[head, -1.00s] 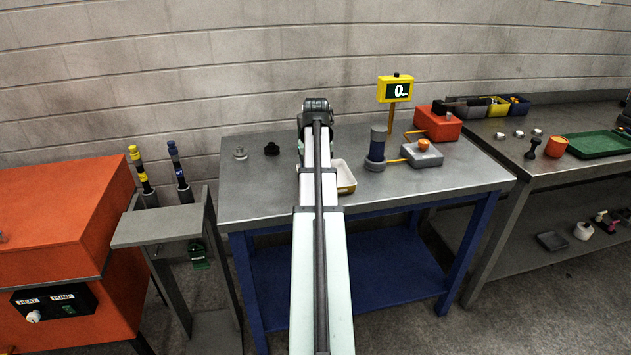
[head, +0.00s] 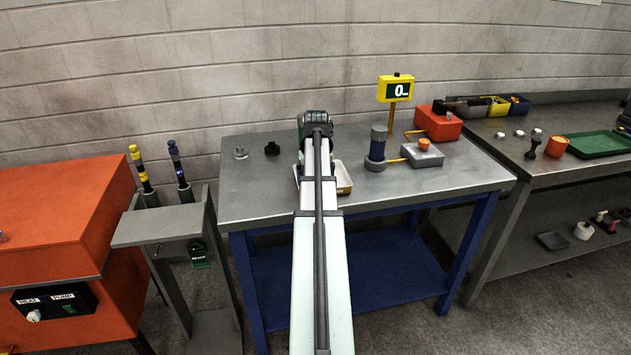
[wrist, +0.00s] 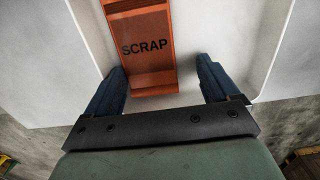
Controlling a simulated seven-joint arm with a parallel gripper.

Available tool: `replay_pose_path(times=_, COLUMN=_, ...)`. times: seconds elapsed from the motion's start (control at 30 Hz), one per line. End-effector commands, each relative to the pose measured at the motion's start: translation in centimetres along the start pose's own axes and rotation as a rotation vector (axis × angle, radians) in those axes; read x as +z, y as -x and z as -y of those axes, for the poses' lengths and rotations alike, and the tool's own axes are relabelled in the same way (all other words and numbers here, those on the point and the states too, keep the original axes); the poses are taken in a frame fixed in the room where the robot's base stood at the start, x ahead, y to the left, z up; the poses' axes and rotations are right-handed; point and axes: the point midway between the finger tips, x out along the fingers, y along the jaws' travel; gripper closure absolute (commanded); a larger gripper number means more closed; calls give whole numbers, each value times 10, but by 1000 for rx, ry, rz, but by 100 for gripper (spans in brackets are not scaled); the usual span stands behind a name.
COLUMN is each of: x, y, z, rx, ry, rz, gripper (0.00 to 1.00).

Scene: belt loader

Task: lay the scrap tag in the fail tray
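The orange scrap tag (wrist: 143,50), marked SCRAP, lies flat on the pale floor of a tray (wrist: 225,28) in the wrist view. My gripper (wrist: 161,66) is open, with its two blue fingers spread wide. The tag's near end is by the left finger, with a clear gap to the right finger; I cannot tell whether the left finger touches it. In the head view a white tray with a yellowish side (head: 344,185) shows on the metal table, partly behind my arm. My gripper and the tag are hidden there.
Two small knobs sit at left. The table's front left is clear.

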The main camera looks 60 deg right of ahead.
Motion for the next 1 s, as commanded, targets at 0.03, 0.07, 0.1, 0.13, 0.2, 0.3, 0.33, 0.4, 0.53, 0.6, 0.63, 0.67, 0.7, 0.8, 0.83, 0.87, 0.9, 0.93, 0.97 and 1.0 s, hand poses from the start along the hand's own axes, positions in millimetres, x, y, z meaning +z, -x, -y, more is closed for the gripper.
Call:
replay_pose_path(times=0.03, x=0, y=0, z=0, rx=0, ry=0, rz=0, gripper=12)
replay_pose_path(times=0.07, x=0, y=0, z=0, rx=0, ry=0, rz=0, gripper=12)
replay_pose_path(times=0.1, x=0, y=0, z=0, rx=0, ry=0, rz=0, gripper=12)
replay_pose_path(times=0.13, x=0, y=0, z=0, rx=0, ry=0, rz=0, gripper=12)
replay_pose_path(times=0.2, x=0, y=0, z=0, rx=0, ry=0, rz=0, gripper=12)
replay_pose_path(times=0.3, x=0, y=4, z=0, rx=0, ry=0, rz=1, gripper=12)
replay_pose_path(times=0.33, x=0, y=5, z=0, rx=0, ry=0, rz=1, gripper=12)
replay_pose_path(times=0.4, x=1, y=12, z=0, rx=0, ry=0, rz=2, gripper=12)
replay_pose_path(times=0.53, x=1, y=30, z=0, rx=0, ry=0, rz=2, gripper=12)
replay_pose_path(times=0.6, x=2, y=42, z=0, rx=-1, ry=0, rz=3, gripper=12)
replay_pose_path(times=0.63, x=2, y=47, z=0, rx=-1, ry=0, rz=2, gripper=12)
replay_pose_path(times=0.67, x=2, y=52, z=0, rx=0, ry=0, rz=2, gripper=12)
replay_pose_path(times=0.7, x=2, y=59, z=0, rx=-1, ry=0, rz=3, gripper=12)
replay_pose_path(times=0.8, x=2, y=76, z=0, rx=0, ry=0, rz=1, gripper=12)
replay_pose_path(times=0.83, x=2, y=81, z=0, rx=-1, ry=0, rz=2, gripper=12)
replay_pose_path(times=0.87, x=2, y=85, z=0, rx=-1, ry=-1, rz=3, gripper=12)
replay_pose_path(times=0.9, x=1, y=91, z=0, rx=0, ry=0, rz=2, gripper=12)
replay_pose_path(times=0.93, x=1, y=95, z=0, rx=0, ry=-1, rz=1, gripper=12)
replay_pose_path(times=0.97, x=1, y=99, z=0, rx=0, ry=-1, rz=1, gripper=12)
replay_pose_path(times=1.0, x=1, y=104, z=0, rx=0, ry=-1, rz=1, gripper=12)
